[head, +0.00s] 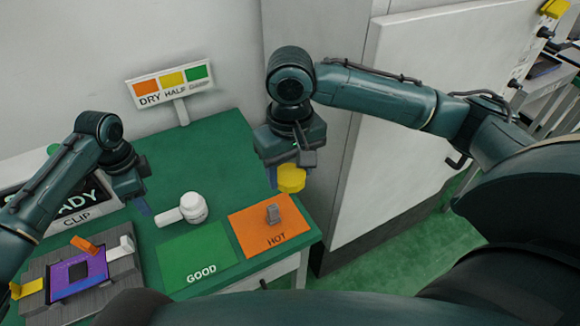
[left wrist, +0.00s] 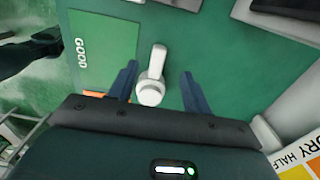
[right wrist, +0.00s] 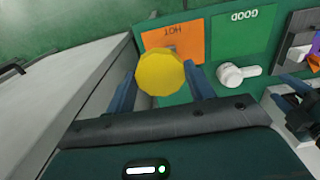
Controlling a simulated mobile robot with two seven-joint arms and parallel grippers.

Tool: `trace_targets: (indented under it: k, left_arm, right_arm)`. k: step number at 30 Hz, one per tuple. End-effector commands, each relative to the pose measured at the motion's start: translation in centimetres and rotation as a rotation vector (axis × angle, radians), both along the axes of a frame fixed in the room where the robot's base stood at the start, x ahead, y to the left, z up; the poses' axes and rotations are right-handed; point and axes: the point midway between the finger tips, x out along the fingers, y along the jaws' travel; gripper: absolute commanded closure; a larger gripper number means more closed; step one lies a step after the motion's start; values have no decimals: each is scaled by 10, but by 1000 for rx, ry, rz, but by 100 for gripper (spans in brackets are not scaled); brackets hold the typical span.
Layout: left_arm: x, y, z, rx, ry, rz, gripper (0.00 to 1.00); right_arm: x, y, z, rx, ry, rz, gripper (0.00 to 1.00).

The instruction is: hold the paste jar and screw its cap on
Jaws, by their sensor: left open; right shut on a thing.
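The white paste jar (head: 193,207) stands on the green table behind the GOOD mat, with its handle pointing left in the head view. The jar (left wrist: 150,93) also shows in the left wrist view, framed by the spread fingers. My left gripper (head: 143,207) is open and empty, left of the jar and apart from it. My right gripper (head: 290,163) is shut on the yellow cap (head: 291,179), held above the table's right side, behind the orange mat. The cap (right wrist: 160,73) hides part of the orange mat in the right wrist view.
A green GOOD mat (head: 196,256) and an orange HOT mat (head: 258,236) with a small grey block (head: 272,213) lie at the front. A fixture (head: 72,285) stands front left. A DRY/HALF sign (head: 172,84) stands behind. A white cabinet (head: 420,100) flanks the table's right side.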

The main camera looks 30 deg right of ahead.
Motion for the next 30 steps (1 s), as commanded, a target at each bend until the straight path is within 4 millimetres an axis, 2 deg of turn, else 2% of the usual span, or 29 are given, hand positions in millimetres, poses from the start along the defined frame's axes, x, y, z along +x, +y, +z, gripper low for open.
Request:
trace_targets:
  k: [6, 9, 15, 21, 30]
  left_arm:
    - [-1, 0, -35, 2, 2, 1, 51]
    - [0, 0, -57, 2, -1, 0, 51]
    - [0, 0, -84, 0, -2, 0, 51]
    - [0, 0, -100, 1, -1, 0, 51]
    - [0, 0, -104, 0, -1, 1, 51]
  right_arm:
    - [0, 0, -6, 0, 0, 0, 68]
    - [0, 0, -28, 0, 0, 0, 68]
    - [0, 0, -56, 0, 0, 0, 68]
    - [0, 0, -73, 0, 0, 0, 68]
    - [0, 0, -77, 0, 0, 0, 68]
